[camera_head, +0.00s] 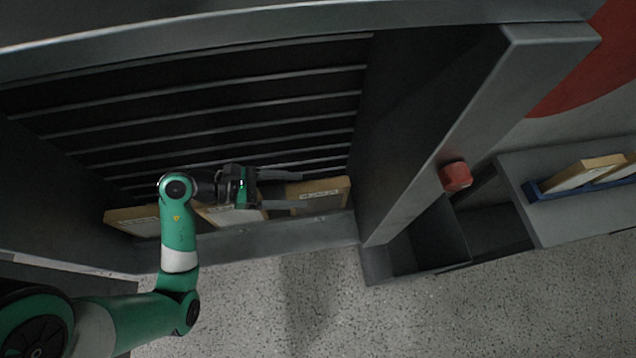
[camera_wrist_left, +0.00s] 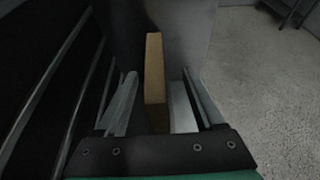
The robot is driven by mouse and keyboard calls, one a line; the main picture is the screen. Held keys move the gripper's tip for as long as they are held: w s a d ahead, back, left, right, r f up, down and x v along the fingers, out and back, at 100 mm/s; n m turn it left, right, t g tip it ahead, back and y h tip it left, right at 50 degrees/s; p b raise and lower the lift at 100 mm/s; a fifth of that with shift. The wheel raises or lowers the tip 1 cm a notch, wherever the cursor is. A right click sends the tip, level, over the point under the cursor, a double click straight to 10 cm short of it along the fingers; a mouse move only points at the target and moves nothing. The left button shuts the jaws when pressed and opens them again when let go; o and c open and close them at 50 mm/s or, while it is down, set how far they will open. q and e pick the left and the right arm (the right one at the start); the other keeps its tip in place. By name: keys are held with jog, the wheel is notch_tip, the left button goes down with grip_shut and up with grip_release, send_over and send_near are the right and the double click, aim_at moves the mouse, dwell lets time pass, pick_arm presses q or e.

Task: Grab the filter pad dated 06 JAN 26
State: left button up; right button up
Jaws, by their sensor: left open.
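Three tan-edged filter pads with pale faces stand in a row at the foot of the dark slatted rack: a left pad (camera_head: 135,219), a middle pad (camera_head: 232,217) partly hidden by my gripper, and a right pad (camera_head: 325,194). The right and middle pads show label marks, but the dates are too small to read. My left gripper (camera_head: 303,191) is open, with its fingers pointing right at the right pad. In the left wrist view, that pad (camera_wrist_left: 155,85) shows edge-on between the open fingers (camera_wrist_left: 158,74). I cannot tell whether they touch it. My right gripper is not in view.
A grey upright post (camera_head: 440,130) with a red knob (camera_head: 456,176) stands right of the pads. A ledge (camera_head: 270,238) runs along the rack's front. A blue tray (camera_head: 590,186) with more pads sits on a grey stand at far right.

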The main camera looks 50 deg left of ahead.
aim_at(310, 186)
pick_arm(q)
jog(key=x, duration=0.2)
jog(key=b+x, duration=0.1)
jog(key=x, duration=0.2)
jog(key=shift+w+a+f, duration=0.1)
jog(key=shift+w+a, duration=0.05)
jog(key=shift+w, duration=0.3)
jog(key=shift+c, duration=0.2)
grip_shut()
dwell(0.9)
